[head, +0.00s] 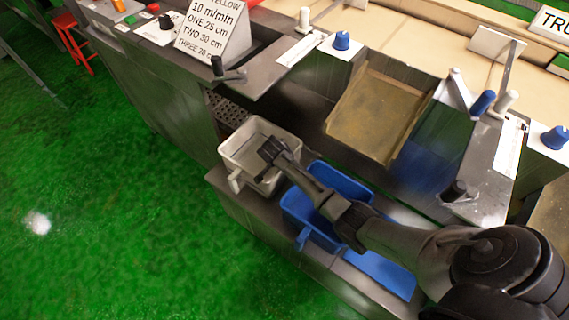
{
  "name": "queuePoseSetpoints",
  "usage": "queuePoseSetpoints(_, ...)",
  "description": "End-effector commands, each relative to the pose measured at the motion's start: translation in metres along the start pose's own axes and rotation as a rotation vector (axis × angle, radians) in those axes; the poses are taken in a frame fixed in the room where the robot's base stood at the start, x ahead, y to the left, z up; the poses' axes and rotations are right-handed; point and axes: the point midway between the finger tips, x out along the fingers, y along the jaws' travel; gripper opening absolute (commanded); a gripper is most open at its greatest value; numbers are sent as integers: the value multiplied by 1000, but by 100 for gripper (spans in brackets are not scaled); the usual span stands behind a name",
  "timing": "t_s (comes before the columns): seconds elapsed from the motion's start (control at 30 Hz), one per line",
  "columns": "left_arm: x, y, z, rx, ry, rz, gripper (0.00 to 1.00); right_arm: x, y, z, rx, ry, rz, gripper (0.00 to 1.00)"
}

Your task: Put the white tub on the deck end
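The white tub (240,145) stands upright at the left part of the low grey deck (237,200), below the machine. It has a handle on its near side. My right arm comes in from the lower right, and its gripper (268,153) is over the tub, around its middle or right wall. The gripper is small and dark here, so I cannot tell whether its fingers are open or touch the tub. The inside of the tub is partly hidden by it. My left gripper is not in view.
A blue tub (293,207) stands right of the white tub, partly under my arm. A flat blue area (388,273) lies further right on the deck. Open green floor (110,220) is at left.

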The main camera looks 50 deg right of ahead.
Motion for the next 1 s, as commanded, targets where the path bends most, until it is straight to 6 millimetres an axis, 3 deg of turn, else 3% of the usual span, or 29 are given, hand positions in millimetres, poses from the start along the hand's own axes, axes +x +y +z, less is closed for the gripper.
queuePoseSetpoints(0.33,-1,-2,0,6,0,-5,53,1,-2,0,2,1,-5,0)
queuePoseSetpoints(0.4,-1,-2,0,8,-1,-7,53,1,-1,1,0,1,-2,11)
queuePoseSetpoints(0.6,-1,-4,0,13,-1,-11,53,1,0,1,0,0,-1,30)
queuePoseSetpoints(0.87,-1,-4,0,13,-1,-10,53,0,0,0,0,1,-2,30)
queuePoseSetpoints(1.0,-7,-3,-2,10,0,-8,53,-14,-1,-1,0,0,-3,30)
